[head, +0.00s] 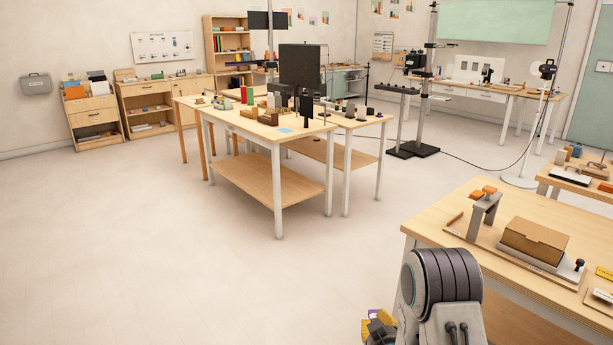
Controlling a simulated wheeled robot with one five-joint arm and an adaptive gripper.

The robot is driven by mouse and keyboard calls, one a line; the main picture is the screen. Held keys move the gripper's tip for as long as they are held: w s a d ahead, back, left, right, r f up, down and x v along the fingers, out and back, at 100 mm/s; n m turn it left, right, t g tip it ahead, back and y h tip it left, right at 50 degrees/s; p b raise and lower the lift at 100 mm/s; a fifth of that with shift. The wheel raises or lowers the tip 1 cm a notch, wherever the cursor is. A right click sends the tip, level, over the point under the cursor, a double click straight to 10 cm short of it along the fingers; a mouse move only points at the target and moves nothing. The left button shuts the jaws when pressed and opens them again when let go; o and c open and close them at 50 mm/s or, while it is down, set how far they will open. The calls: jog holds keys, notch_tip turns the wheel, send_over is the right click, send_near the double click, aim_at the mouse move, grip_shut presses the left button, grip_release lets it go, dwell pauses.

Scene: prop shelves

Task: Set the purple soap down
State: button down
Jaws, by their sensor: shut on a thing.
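My arm rises at the bottom right of the head view. Beside it, at the bottom edge, a small part of my gripper (378,328) shows, with yellow parts and grey pieces. A small patch of purple, the purple soap (373,313), shows at the gripper's upper edge. My gripper is shut on the soap. Most of the soap and the lower part of the gripper are hidden or cut off by the frame. The gripper is left of the near right table, over the floor in the picture.
The near right table (440,222) bears a cardboard box (534,241) and a grey stand (486,215) with orange blocks. A double-level wooden table (262,185) with many props stands mid-room. Low shelves (92,117) line the back left wall. The floor (130,245) at left is clear.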

notch_tip(320, 180, up, 9)
jog(key=p, duration=0.7)
jog(key=shift+d+f, duration=0.1)
jog(key=shift+d+f, duration=0.1)
jog(key=shift+d, duration=0.2)
jog(key=s+d+f+m+g+h+b, duration=0.1)
jog(key=s+d+m+h+b, duration=0.2)
jog(key=d, duration=0.8)
jog(key=s+d+m+g+h+b, duration=0.1)
jog(key=s+d+m+h+b, duration=0.15)
jog(key=d, duration=0.85)
jog(key=s+d+f+m+g+h+b, duration=0.1)
jog(key=s+d+m+h+b, duration=0.15)
jog(key=d, duration=0.85)
jog(key=s+d+r+m+g+h+b, duration=0.25)
jog(key=s+d+r, duration=0.25)
jog(key=s+d, duration=0.4)
jog(key=s+d+r+m+g+h+b, duration=0.1)
jog(key=s+d+r+m+g+b, duration=0.15)
jog(key=s+d+r, duration=0.6)
jog(key=s+d+r+m+g+h+b, duration=0.1)
jog(key=s+d+m+g+h+b, duration=0.15)
jog(key=s+d, duration=0.7)
jog(key=w+d+f+y, duration=0.1)
jog(key=w+d+f, duration=0.1)
jog(key=f, duration=0.4)
jog(key=shift+w+d+n+t, duration=0.3)
jog(key=shift+w+n+t, duration=0.15)
jog(key=shift+w, duration=0.2)
